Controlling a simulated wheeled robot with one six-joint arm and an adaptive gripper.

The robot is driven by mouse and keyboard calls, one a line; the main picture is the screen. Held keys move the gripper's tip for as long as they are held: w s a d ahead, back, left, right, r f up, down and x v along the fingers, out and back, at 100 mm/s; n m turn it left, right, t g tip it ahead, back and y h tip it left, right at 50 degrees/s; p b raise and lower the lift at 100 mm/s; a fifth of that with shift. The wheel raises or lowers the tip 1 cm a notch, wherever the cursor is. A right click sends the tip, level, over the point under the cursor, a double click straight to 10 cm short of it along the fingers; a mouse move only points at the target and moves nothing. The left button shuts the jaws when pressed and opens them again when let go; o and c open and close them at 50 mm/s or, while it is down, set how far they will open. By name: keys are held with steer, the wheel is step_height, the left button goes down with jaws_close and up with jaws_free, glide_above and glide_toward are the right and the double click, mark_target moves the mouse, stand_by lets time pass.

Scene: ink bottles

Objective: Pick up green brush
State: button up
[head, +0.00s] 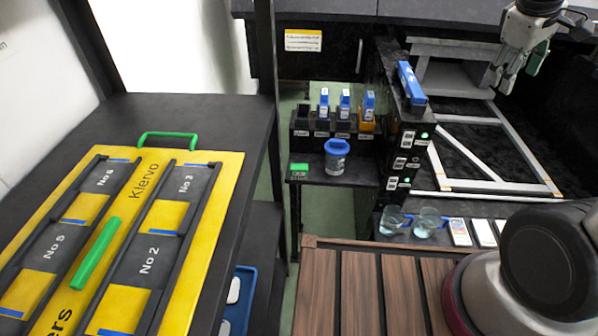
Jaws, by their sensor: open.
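No thing in the head view is plainly a green brush. A small green block (299,168) sits on the black shelf, left of a clear jar with a blue lid (337,157). A long green bar (97,254) lies along the middle of the yellow board (130,178), and a green loop handle (167,136) is at its far edge. I cannot tell whether any of these is the brush. My gripper (517,82) is at the top right, open, pointing down, with nothing seen in it. It is far from all the green things.
Several blue-capped ink bottles stand in a black rack (302,127) behind the jar. A blue box (410,84) lies atop a black divider (392,112). Two glasses (428,222) and white cards (460,232) are near a wooden slatted surface (352,290). A grey frame (498,188) lies below my gripper.

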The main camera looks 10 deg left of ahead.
steer(key=s+m+y, duration=0.4)
steer(key=s+m, duration=0.2)
steer(key=s, duration=1)
steer(key=m+g+y, duration=0.4)
steer(key=m, duration=1.3)
glide_above(304, 166)
steer(key=d, duration=0.3)
step_height(304, 166, down, 35)
steer(key=x, duration=0.7)
steer(key=shift+w+a+f, duration=0.15)
steer(key=shift+a+f, duration=0.1)
steer(key=shift+a, duration=0.2)
steer(key=c, duration=1.2)
steer(key=shift+r, duration=0.1)
